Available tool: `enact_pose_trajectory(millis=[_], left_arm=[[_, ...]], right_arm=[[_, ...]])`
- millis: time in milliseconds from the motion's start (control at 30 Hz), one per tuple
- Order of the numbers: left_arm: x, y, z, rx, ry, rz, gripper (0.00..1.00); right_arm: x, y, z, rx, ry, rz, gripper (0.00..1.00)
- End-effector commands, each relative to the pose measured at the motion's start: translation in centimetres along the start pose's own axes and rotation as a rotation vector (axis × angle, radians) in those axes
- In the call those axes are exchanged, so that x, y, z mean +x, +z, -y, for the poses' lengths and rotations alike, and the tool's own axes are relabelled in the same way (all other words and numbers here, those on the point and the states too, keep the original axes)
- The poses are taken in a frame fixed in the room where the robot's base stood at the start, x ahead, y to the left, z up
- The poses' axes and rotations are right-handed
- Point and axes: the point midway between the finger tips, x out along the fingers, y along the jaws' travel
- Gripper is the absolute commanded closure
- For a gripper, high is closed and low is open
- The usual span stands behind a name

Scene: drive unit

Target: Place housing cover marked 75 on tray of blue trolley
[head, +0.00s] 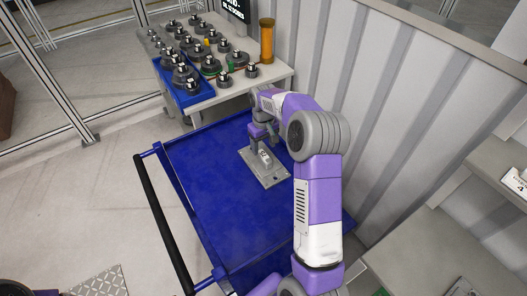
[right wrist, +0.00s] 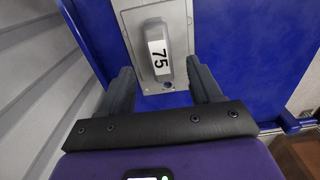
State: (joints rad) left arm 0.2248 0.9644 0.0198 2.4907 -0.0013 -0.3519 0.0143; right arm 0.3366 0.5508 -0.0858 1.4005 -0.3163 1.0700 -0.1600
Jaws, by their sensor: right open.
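The housing cover marked 75 is a flat grey plate (head: 272,174) with a raised handle. It lies flat on the blue tray of the trolley (head: 190,160), near the tray's far right part. In the right wrist view the cover (right wrist: 128,22) shows its white 75 label on the handle. My right gripper (head: 262,150) is over the cover in the head view. In the right wrist view its two fingers (right wrist: 162,88) are apart, at either side of the handle's near end, with clear gaps. My left gripper is not in view.
A ribbed grey wall (head: 400,110) runs along the right. The trolley's black handle bar (head: 162,220) is on the left. Most of the tray is bare.

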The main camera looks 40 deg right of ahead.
Motion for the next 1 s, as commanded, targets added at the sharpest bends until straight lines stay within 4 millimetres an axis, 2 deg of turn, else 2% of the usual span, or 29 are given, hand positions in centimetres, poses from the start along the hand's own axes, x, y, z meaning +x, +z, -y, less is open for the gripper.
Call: enact_pose_trajectory(millis=[33,100,333,1000], left_arm=[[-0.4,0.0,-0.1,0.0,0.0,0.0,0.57],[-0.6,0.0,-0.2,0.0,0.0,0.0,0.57],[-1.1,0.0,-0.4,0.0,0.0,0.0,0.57],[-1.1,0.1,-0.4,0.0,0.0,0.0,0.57]], right_arm=[[-1.5,-0.1,0.0,0.0,0.001,-0.004,0.36],[-2.8,-0.1,0.0,0.0,0.001,-0.003,0.36],[-5.7,0.0,0.0,0.0,-0.001,-0.001,0.36],[-6.2,0.0,0.0,0.001,-0.001,0.001,0.36]])
